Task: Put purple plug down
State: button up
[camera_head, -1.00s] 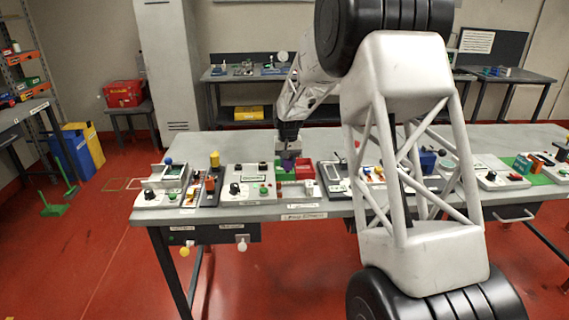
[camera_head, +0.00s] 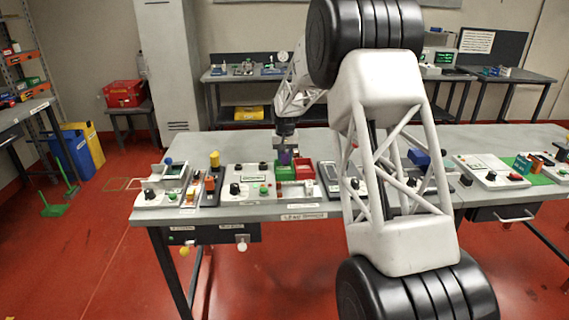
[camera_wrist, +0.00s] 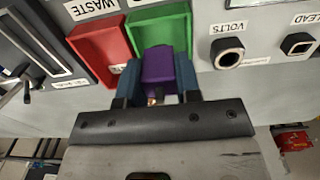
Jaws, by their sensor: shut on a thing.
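The purple plug (camera_wrist: 159,68) sits between the two fingers of my gripper (camera_wrist: 160,85) in the wrist view. My gripper is shut on it. The plug is over the near part of a green tray (camera_wrist: 160,27); I cannot tell whether it touches the tray floor. In the head view my gripper (camera_head: 286,148) points down at the green tray (camera_head: 284,172), and the purple plug (camera_head: 285,158) shows small below the fingers.
A red tray (camera_wrist: 98,48) stands beside the green one, near a "WASTE" label. A panel with a "VOLTS" socket (camera_wrist: 228,53) lies on the other side. Several devices crowd the bench (camera_head: 300,208). My arm hides part of the bench's right half.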

aim_at(284, 164)
jog(key=shift+w+f, duration=0.1)
jog(key=shift+w, duration=0.3)
jog(key=shift+f, duration=1.7)
jog(key=shift+f, duration=0.6)
jog(key=o, duration=1)
jog(key=shift+r, duration=0.1)
notch_tip(284, 164, up, 13)
jog(key=shift+s, duration=0.1)
